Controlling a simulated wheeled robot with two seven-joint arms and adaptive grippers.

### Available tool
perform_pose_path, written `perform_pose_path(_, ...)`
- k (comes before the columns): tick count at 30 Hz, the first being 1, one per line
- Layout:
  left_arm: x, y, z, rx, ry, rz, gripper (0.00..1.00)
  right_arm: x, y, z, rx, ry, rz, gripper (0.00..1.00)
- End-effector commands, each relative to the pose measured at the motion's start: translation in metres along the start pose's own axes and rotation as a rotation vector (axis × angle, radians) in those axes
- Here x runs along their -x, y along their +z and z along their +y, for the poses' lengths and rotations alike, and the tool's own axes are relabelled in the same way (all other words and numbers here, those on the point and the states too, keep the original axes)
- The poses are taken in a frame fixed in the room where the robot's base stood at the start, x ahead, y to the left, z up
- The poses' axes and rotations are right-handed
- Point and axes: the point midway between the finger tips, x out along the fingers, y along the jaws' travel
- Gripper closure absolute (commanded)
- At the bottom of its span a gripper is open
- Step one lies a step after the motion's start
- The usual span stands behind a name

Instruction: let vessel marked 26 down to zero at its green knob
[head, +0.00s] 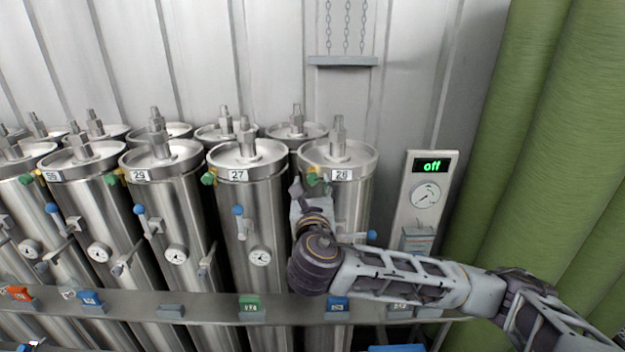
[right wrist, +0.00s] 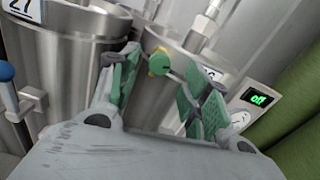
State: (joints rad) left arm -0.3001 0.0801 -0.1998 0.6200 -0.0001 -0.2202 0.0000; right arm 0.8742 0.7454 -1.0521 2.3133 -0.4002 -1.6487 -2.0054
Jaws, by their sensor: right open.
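The vessel marked 26 (head: 363,200) is the steel cylinder at the right end of the front row in the head view. Its green knob (head: 313,178) sits on a yellow fitting below the lid, left of the label. In the right wrist view the green knob (right wrist: 161,64) shows between and beyond the two green-padded fingers. My right gripper (head: 302,188) is open in front of the knob; it also shows in the right wrist view (right wrist: 162,86). I cannot tell whether a finger touches the knob. My arm hides the vessel's gauge. My left gripper is not in view.
Vessel 27 (head: 245,200) stands close on the left, with its own green knob, blue-handled valve and gauge. A grey rail (head: 290,310) with coloured tags crosses in front. A panel (head: 420,190) reading "off" and green rolls (head: 540,130) stand right.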

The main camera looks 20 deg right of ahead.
Motion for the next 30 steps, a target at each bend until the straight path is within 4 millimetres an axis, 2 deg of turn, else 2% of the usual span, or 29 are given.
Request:
perform_pose_path(3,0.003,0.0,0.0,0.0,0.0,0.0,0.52,-0.016,0.001,-0.001,0.001,-0.003,0.0,0.52)
perform_pose_path(9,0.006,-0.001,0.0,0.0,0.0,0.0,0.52,-0.034,0.001,-0.001,0.0,-0.003,0.0,0.52)
perform_pose_path(15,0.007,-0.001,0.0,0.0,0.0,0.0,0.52,-0.042,0.0,-0.001,0.0,-0.001,0.0,0.52)
perform_pose_path(23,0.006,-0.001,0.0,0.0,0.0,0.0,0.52,-0.043,0.0,-0.001,0.0,-0.001,0.0,0.52)
perform_pose_path(26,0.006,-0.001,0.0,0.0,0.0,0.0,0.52,-0.043,0.0,-0.001,0.0,-0.001,0.0,0.61)
perform_pose_path(30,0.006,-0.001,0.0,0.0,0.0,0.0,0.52,-0.042,0.0,-0.001,0.0,-0.001,0.0,0.79)
